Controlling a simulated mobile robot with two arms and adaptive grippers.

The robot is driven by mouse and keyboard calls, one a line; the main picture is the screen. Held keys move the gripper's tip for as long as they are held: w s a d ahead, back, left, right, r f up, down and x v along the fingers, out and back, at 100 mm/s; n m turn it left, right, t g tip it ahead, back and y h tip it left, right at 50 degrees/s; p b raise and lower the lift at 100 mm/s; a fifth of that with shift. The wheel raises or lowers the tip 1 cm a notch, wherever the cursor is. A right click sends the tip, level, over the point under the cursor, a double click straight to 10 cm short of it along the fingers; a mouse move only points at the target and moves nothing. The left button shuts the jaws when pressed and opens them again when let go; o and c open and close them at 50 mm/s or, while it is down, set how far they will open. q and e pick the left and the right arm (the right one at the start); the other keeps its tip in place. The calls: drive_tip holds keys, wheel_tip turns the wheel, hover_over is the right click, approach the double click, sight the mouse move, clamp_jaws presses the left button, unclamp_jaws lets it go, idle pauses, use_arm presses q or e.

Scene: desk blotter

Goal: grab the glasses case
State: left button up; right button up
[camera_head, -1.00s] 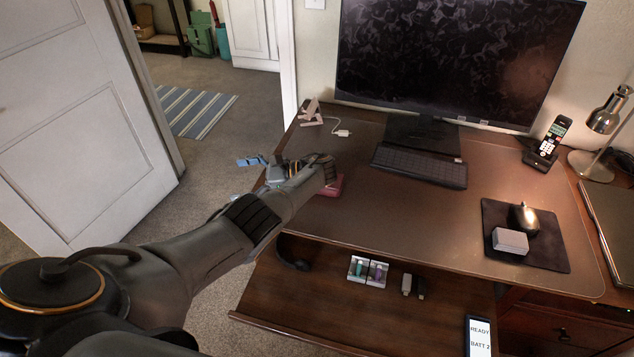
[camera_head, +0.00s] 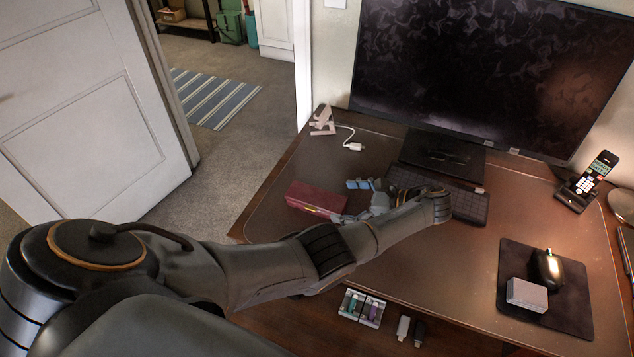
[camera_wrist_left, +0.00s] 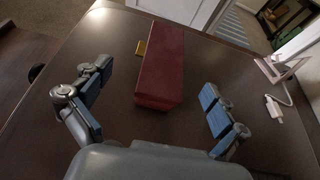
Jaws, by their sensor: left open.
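The glasses case is a dark red, long box with a small gold tab. In the head view the glasses case (camera_head: 315,199) lies on the desk's left part. My left gripper (camera_head: 354,201) is just to its right, with its fingers towards it. In the left wrist view the glasses case (camera_wrist_left: 161,68) lies ahead, its near end between the spread blue-padded fingers of my left gripper (camera_wrist_left: 152,108). The gripper is open and empty, and I see no contact with the case. My right gripper is not in view.
A phone stand (camera_head: 322,120) and a white cable (camera_head: 352,144) lie behind the case. The keyboard (camera_head: 465,203) is beside my left wrist. A monitor (camera_head: 490,75) stands at the back. A mouse pad (camera_head: 575,305) with mouse and small box is at right.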

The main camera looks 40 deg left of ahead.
sight(321, 200)
use_arm(q)
drive_tip(key=shift+x, duration=0.9)
drive_tip(key=shift+w+a+f, duration=0.15)
drive_tip(key=shift+a+f, duration=0.1)
drive_tip(key=shift+a, duration=0.1)
drive_tip(key=shift+a+f, duration=0.1)
drive_tip(key=shift+a, duration=0.2)
drive_tip(key=shift+s+a+f, duration=0.1)
drive_tip(key=shift+s+a, duration=0.15)
drive_tip(key=shift+a, duration=0.05)
drive_tip(key=x, duration=0.3)
drive_tip(key=shift+s+a+f+p, duration=0.1)
drive_tip(key=shift+a+f+p, duration=0.1)
drive_tip(key=shift+a+p, duration=0.1)
drive_tip(key=shift+a+f, duration=0.1)
drive_tip(key=shift+a, duration=0.15)
drive_tip(key=shift+s, duration=0.1)
drive_tip(key=shift+d, duration=0.1)
drive_tip(key=c, duration=1)
drive_tip(key=shift+c, duration=1.4)
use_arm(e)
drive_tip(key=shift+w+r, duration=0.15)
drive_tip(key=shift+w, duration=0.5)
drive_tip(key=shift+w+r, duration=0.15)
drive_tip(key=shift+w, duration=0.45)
